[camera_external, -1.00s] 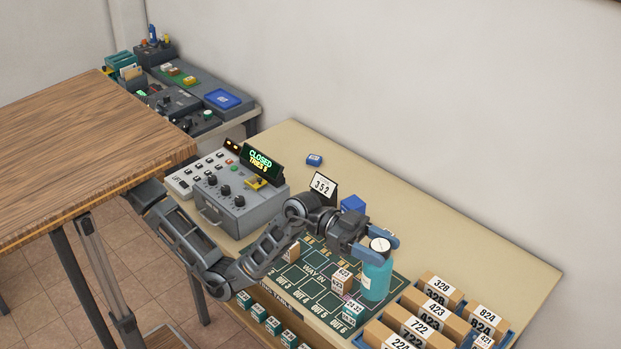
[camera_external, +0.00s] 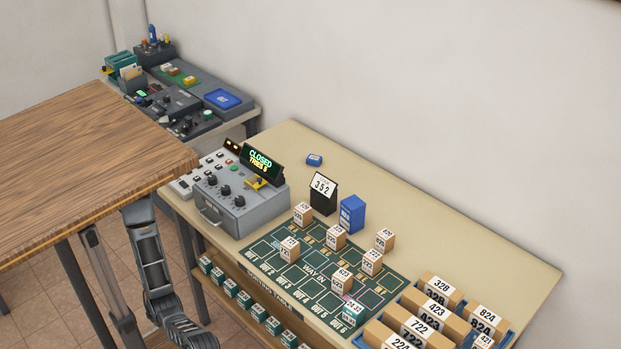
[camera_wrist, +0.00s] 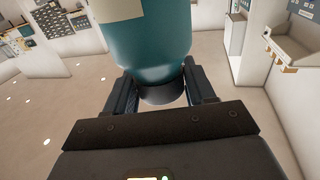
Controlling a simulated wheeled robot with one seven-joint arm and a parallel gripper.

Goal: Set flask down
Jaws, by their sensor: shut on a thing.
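In the wrist view a teal flask (camera_wrist: 152,55) with a pale patch at the top edge stands between the two fingers of my gripper (camera_wrist: 160,92). The fingers are shut on its narrow dark end. The flask's far part is cut off by the top of the picture. In the external view neither the flask nor my gripper shows; only part of my arm is in view, below the wooden table's edge at the lower left.
The wooden table (camera_external: 80,160) is bare. The beige table (camera_external: 440,245) holds a green mat (camera_external: 268,254) with several numbered boxes, a grey control box (camera_external: 240,210) and blue trays of parcels at right. The wrist view shows open floor (camera_wrist: 60,125) and wall shelves.

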